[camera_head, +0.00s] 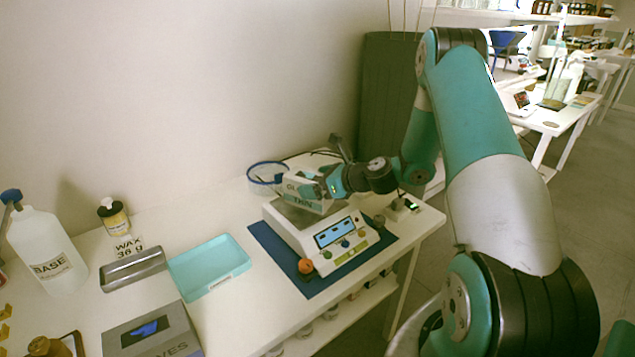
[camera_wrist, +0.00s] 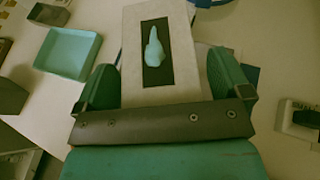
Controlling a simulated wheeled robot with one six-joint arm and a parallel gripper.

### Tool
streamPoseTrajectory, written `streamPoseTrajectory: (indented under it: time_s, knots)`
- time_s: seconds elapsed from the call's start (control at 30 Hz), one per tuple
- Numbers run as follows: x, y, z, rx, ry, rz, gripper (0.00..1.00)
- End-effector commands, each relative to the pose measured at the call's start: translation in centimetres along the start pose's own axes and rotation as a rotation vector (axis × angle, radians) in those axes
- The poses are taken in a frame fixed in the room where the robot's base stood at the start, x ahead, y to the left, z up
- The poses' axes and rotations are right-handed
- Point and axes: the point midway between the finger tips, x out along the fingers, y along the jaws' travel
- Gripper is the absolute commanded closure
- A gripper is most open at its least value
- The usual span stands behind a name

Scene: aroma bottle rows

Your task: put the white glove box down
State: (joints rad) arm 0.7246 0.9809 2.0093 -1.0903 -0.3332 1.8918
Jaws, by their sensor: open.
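The white glove box (camera_head: 300,199) is at the top of the white scale (camera_head: 315,232) in the head view, and appears to rest on its pan. Its lettered side faces the camera. In the wrist view the white glove box (camera_wrist: 131,60) shows a dark slot with a pale teal glove in it. My gripper (camera_head: 318,187) is at the right end of the box. In the wrist view my gripper (camera_wrist: 165,88) is open, with one teal finger on each side of the box. Any small gap between fingers and box is hard to see.
The scale stands on a blue mat (camera_head: 292,277). A turquoise tray (camera_head: 208,266), a grey metal tin (camera_head: 133,270) and a grey box marked for gloves (camera_head: 150,332) are to the left. A BASE bottle (camera_head: 48,255) stands far left. The table's front edge is close to the mat.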

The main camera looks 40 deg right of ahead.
Motion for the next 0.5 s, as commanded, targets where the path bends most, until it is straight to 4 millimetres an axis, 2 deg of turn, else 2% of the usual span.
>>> streamPoseTrajectory:
  time_s: [0.17, 0.5]
  knots:
    - [-1.0, -0.1, 0.2, 0.001, 0.0, -0.003, 0.04]
    - [-8.1, -0.1, 0.2, 0.002, 0.0, -0.006, 0.04]
